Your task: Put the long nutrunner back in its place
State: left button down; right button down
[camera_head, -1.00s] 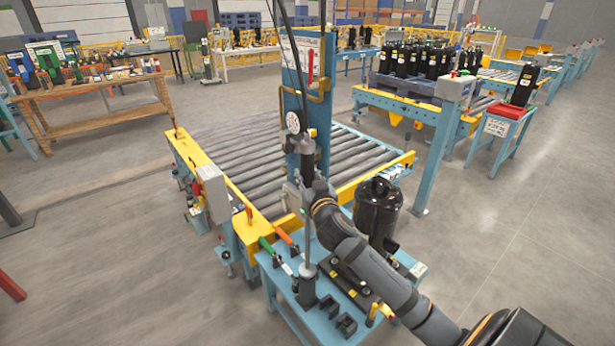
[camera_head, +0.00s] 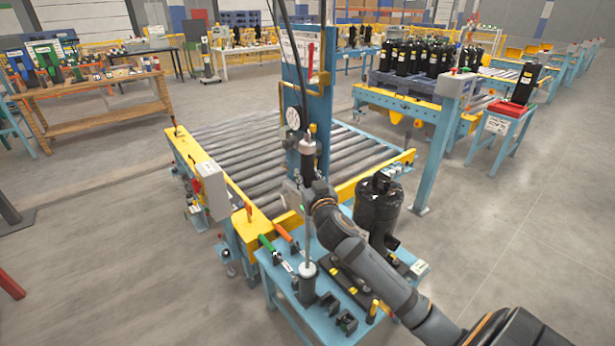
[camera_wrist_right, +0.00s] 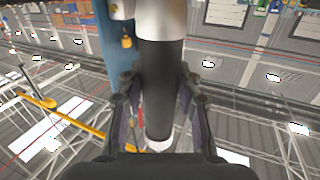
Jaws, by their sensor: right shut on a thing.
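The long nutrunner (camera_head: 308,165) stands upright in the head view, with a dark upper body and a thin silver shaft. My right gripper (camera_head: 303,194) reaches in from the lower right and is shut on it. In the right wrist view the dark, silver-topped nutrunner body (camera_wrist_right: 160,85) lies between the two fingers of my right gripper (camera_wrist_right: 160,110). My left gripper is not in view.
The small blue table (camera_head: 322,325) carries black brackets (camera_head: 346,322), green and orange handles and a black compressor (camera_head: 379,210). Behind it are a roller conveyor (camera_head: 240,150) and a blue post (camera_head: 320,110). Open floor lies at left and right.

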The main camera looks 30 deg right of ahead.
jog(key=shift+f+b, duration=0.25)
jog(key=shift+b, duration=0.05)
jog(key=c, duration=0.8)
grip_release()
jog(key=shift+s+a, duration=0.1)
jog(key=shift+c, duration=0.2)
jog(key=shift+f, duration=0.25)
jog(key=v, duration=1.2)
jog(key=shift+r, duration=0.25)
jog(key=shift+f, duration=0.1)
